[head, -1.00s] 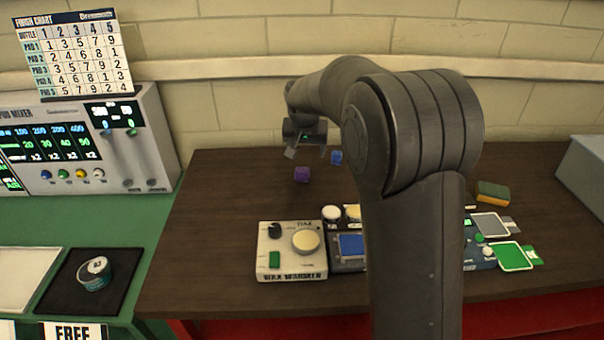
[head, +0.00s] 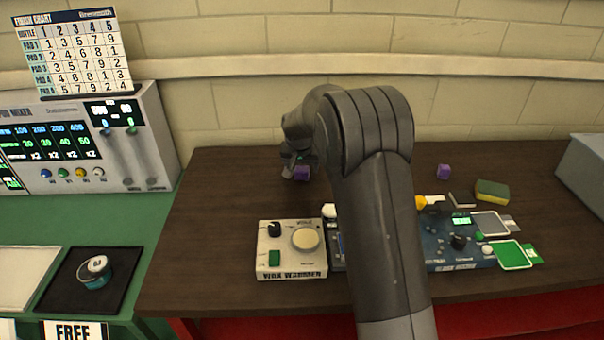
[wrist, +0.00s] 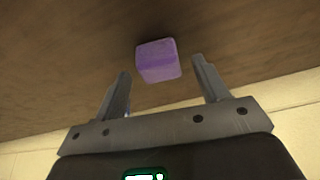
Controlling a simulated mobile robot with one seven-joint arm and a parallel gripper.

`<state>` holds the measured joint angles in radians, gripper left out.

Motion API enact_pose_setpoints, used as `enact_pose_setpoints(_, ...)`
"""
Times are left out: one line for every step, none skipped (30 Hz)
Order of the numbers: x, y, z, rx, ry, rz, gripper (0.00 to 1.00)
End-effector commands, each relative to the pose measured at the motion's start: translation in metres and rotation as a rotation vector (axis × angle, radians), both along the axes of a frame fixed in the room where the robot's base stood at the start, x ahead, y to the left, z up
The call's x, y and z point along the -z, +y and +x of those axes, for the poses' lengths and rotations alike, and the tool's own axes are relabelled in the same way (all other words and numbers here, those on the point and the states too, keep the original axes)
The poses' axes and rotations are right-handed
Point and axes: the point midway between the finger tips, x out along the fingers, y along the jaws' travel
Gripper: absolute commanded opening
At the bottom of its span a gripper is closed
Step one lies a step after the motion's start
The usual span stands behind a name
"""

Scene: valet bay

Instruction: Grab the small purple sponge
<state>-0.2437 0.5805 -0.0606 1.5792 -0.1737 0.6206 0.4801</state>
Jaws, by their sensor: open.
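A small purple sponge block (head: 302,173) sits on the dark wooden table near the back left. In the wrist view the purple block (wrist: 157,60) lies just beyond the fingertips, in line with the gap between them. My gripper (head: 291,170) is low over the table beside this block, partly hidden by my arm. In the wrist view my gripper (wrist: 161,72) is open and empty, with a finger to each side and no visible contact. A second small purple block (head: 443,171) sits further right on the table.
A wax warmer (head: 291,262) and a dark panel device (head: 458,245) stand along the table's front. A yellow-green sponge (head: 492,190) lies at the right, near a grey box (head: 585,170). The wall (head: 235,115) closes the back. The table's left part is clear.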

Motion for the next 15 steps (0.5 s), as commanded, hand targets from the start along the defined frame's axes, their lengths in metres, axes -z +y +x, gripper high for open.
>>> enact_pose_setpoints(0.0080, -0.0007, 0.0033, 0.000, 0.002, -0.001, 0.67)
enact_pose_setpoints(0.0115, -0.0009, 0.0046, 0.000, 0.002, -0.001, 0.67)
enact_pose_setpoints(0.0145, -0.0011, 0.0060, 0.000, 0.001, -0.001, 0.67)
enact_pose_setpoints(0.0157, -0.0011, 0.0067, 0.000, 0.000, 0.000, 0.67)
enact_pose_setpoints(0.0165, -0.0010, 0.0072, -0.001, 0.000, 0.000, 0.67)
enact_pose_setpoints(0.0166, -0.0010, 0.0074, -0.001, -0.001, -0.001, 0.67)
enact_pose_setpoints(0.0165, -0.0010, 0.0074, -0.001, -0.001, -0.001, 0.67)
enact_pose_setpoints(0.0163, -0.0010, 0.0073, -0.001, -0.001, -0.001, 0.67)
enact_pose_setpoints(0.0163, -0.0009, 0.0072, -0.001, -0.001, -0.001, 0.67)
enact_pose_setpoints(0.0163, -0.0009, 0.0072, -0.001, -0.001, -0.001, 0.67)
enact_pose_setpoints(0.0163, -0.0009, 0.0072, -0.001, -0.001, -0.001, 0.66)
enact_pose_setpoints(0.0163, -0.0010, 0.0072, -0.001, -0.001, -0.001, 0.62)
enact_pose_setpoints(0.0163, -0.0010, 0.0071, -0.001, -0.001, -0.001, 0.60)
enact_pose_setpoints(0.0162, -0.0009, 0.0071, -0.001, -0.001, -0.001, 0.57)
enact_pose_setpoints(0.0162, -0.0009, 0.0071, -0.001, -0.001, -0.001, 0.54)
